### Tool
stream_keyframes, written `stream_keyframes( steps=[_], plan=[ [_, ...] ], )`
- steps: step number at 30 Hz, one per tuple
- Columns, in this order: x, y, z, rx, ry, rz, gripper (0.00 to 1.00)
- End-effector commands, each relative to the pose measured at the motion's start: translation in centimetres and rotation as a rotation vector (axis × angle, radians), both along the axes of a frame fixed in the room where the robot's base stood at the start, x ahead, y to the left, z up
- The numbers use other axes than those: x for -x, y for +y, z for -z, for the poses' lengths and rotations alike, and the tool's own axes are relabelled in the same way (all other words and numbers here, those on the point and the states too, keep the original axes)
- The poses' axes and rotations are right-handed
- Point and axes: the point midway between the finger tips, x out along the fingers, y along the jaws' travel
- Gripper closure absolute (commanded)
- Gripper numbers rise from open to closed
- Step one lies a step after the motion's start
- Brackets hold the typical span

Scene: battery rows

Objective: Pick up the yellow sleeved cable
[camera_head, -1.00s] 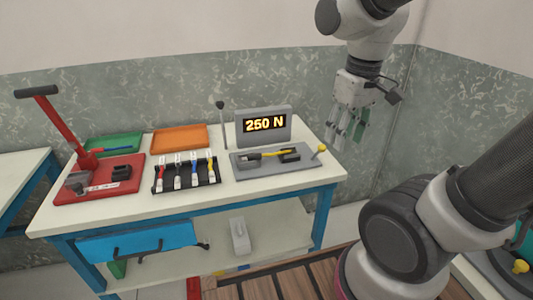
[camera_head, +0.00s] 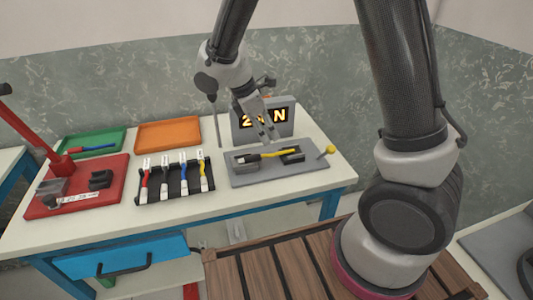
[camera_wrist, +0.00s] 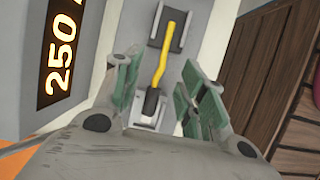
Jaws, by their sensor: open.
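In the wrist view the cable (camera_wrist: 166,50) runs from a dark block down to a pale clamp, between my open fingers. My gripper (camera_head: 266,133) is open and empty above the plate, pointing down near the cable; its gap from the cable cannot be judged exactly. Another yellow-sleeved cable (camera_head: 202,171) stands in the right slot of the black rack (camera_head: 178,190), beside red and blue ones.
The display (camera_head: 246,120) stands right behind the plate and near my gripper. A lever with a yellow knob (camera_head: 329,150) is at the plate's right. An orange tray (camera_head: 168,136), a green tray (camera_head: 92,141) holding a cable, and a red press (camera_head: 75,190) are at left.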

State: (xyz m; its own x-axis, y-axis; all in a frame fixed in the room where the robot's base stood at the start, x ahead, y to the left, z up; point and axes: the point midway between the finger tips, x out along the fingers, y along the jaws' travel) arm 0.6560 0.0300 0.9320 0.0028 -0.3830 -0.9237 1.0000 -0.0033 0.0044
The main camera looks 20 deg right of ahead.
Motion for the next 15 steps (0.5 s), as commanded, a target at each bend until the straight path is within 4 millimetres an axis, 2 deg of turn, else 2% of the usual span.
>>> stream_keyframes(
  steps=[8,15],
  plan=[
    [0.3,-1.4,2.9,0.002,0.007,-0.005,0.59],
    [0.7,-2.8,6.3,0.002,0.007,-0.004,0.59]
  ],
)
